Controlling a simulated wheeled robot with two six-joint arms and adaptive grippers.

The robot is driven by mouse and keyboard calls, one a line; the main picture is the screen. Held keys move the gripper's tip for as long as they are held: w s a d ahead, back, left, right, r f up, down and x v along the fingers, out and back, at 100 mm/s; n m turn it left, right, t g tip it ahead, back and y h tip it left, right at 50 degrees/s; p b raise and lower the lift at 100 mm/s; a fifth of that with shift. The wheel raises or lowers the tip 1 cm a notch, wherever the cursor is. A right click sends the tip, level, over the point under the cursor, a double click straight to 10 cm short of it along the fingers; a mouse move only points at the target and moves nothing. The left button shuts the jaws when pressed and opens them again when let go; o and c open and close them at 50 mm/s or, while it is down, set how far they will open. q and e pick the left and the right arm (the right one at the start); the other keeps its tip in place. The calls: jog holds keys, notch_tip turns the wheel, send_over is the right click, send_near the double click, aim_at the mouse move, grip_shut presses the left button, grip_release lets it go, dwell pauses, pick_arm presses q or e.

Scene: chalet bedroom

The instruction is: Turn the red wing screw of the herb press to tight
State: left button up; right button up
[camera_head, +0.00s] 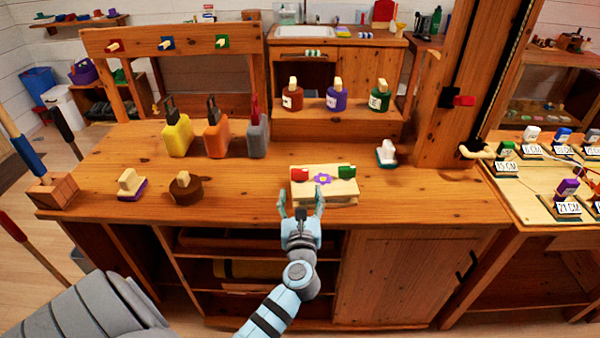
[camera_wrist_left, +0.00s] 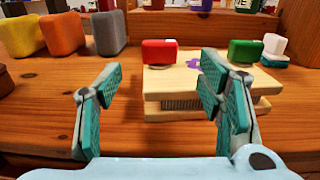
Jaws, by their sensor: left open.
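The herb press (camera_head: 330,196) is a pale wooden block of stacked boards with a purple flower on top, near the front edge of the wooden bench. Its red wing screw (camera_head: 299,174) stands at the left end and a green one (camera_head: 346,172) at the right end. My left gripper (camera_head: 301,203) is open in front of the press. In the left wrist view the red wing screw (camera_wrist_left: 159,52) shows ahead, between the two fingers and apart from them. The green wing screw (camera_wrist_left: 245,50) shows beyond the right finger. My right gripper is not in view.
Yellow (camera_head: 177,136), orange (camera_head: 216,136) and grey (camera_head: 257,137) containers stand behind the press to the left. A white-topped object (camera_head: 387,153) stands to its right. A round brown object (camera_head: 186,188) lies left. Bare bench lies either side of the press.

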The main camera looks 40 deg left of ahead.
aim_at(300, 174)
pick_arm(q)
jog(key=b+x, duration=0.1)
jog(key=x, duration=0.9)
jog(key=shift+c, duration=0.4)
jog(key=c, duration=1.1)
jog(key=shift+h, duration=0.3)
